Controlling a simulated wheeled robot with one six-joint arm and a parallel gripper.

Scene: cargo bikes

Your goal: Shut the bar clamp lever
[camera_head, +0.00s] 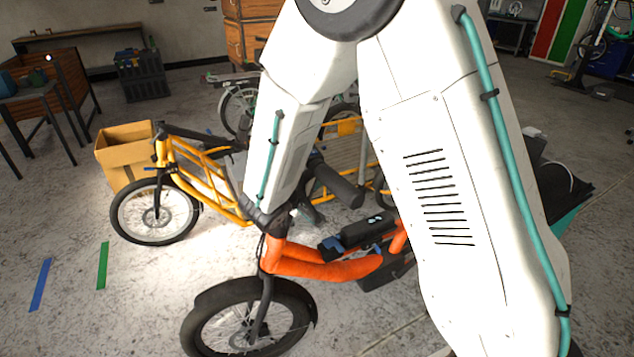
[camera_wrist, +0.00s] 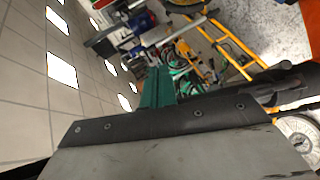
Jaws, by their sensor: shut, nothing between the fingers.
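The orange cargo bike (camera_head: 325,262) stands below my arm in the head view. A thick dark handlebar grip (camera_head: 338,187) shows beside my forearm. I cannot make out the bar clamp lever in either view; my arm covers part of the bike's front. In the wrist view, my gripper (camera_wrist: 157,82) shows as teal fingers close together, shut with nothing between them. A grey panel with a black riveted edge (camera_wrist: 190,121) fills the bottom and hides the fingers' lower part. I cannot tell whether the fingers touch anything.
A yellow cargo bike (camera_head: 208,180) stands behind at the left, next to a cardboard-coloured box (camera_head: 126,160). A dark bar (camera_wrist: 290,82) crosses the right of the wrist view. Open floor (camera_head: 65,225) lies at the left. Workbenches stand along the back.

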